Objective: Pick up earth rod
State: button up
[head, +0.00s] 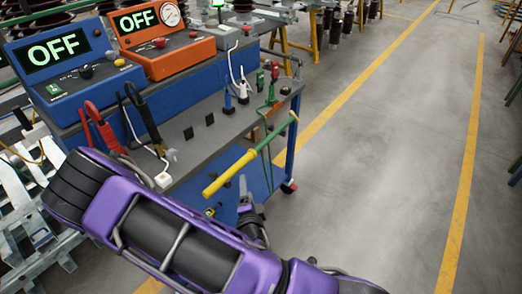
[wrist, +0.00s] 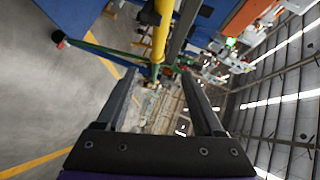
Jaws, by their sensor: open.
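The earth rod (head: 230,173) is a yellow and green rod that sticks out at a slant along the right end of the cart, its yellow part toward me and its green part toward the far end. A green cable hangs by it. My gripper (head: 250,200) is open and empty, just below and right of the yellow part in the head view. In the wrist view the yellow rod (wrist: 160,38) appears at the top, ahead of the fingertips and roughly in line with the gap between my gripper's fingers (wrist: 160,74). I cannot tell the exact distance.
The blue cart (head: 185,155) has a grey top with clamps, cables and sockets. A blue box (head: 65,60) and an orange box (head: 160,35), both showing OFF, stand on it. Grey floor with yellow lines (head: 465,170) is free to the right.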

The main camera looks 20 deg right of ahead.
aim_at(245, 163)
jog(key=shift+f+b+x, duration=0.2)
jog(key=shift+b+x, duration=0.2)
jog(key=shift+x, duration=7.85)
jog(key=shift+s, duration=0.1)
grip_shut()
jog(key=shift+r, duration=0.1)
